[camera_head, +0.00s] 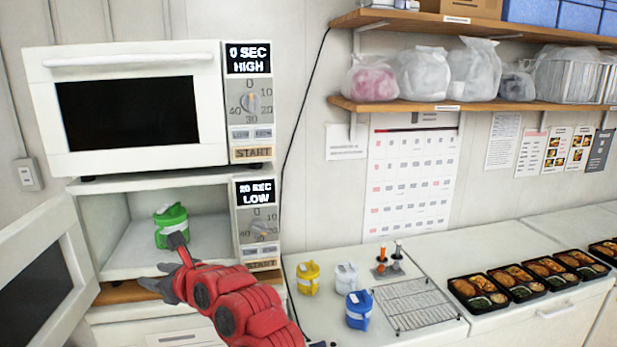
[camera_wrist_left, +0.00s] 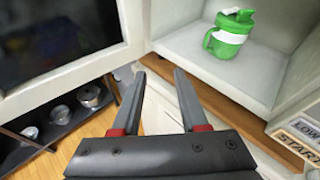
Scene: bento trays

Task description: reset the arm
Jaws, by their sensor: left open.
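My left gripper (camera_head: 161,262) is open and empty in front of the lower microwave (camera_head: 120,262), whose door (camera_head: 62,225) stands open at the left. In the left wrist view its two fingers (camera_wrist_left: 158,80) are apart with nothing between them. A green lidded cup (camera_head: 172,228) with a white band stands upright inside the lower microwave. It also shows in the left wrist view (camera_wrist_left: 229,35), beyond and to the right of the fingers, apart from them. My right gripper is not in view.
The upper microwave (camera_head: 200,150) is shut. A yellow cup (camera_head: 308,279), a white cup (camera_head: 346,277) and a blue cup (camera_head: 358,310) stand on the counter, near a wire rack (camera_head: 415,304). Several bento trays (camera_head: 480,308) line the right side. Metal bowls (camera_wrist_left: 60,114) sit on a low shelf.

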